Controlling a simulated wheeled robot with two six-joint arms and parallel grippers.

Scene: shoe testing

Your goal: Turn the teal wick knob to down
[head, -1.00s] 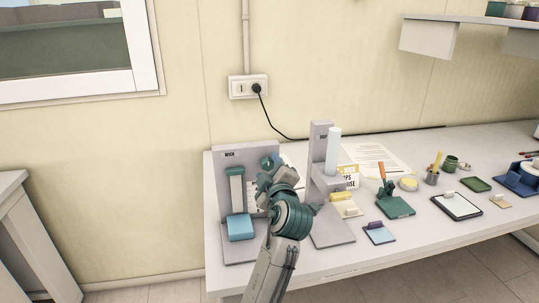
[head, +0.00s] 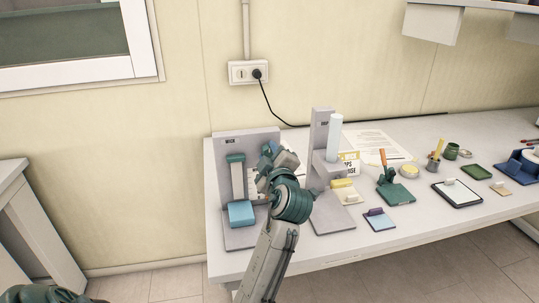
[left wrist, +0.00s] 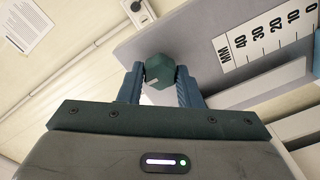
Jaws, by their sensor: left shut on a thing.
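The grey wick stand (head: 220,160) stands upright at the left end of the table, with a teal-topped strip and a light blue block (head: 241,213) on its front. The teal wick knob (left wrist: 160,71) shows in the left wrist view as a faceted dark teal piece between my fingers. My left gripper (head: 268,151) is at the right side of the stand's panel and is shut on the knob. The gripper hides most of the knob in the head view. A white MM scale (left wrist: 268,36) lies right of the knob in the left wrist view.
A second grey stand (head: 321,140) with a white cylinder (head: 335,138) stands close to the right of my left gripper. Further right are a green base with an orange-handled tool (head: 396,194), a clipboard (head: 457,199) and a blue holder (head: 523,165). The wall socket (head: 248,72) is behind.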

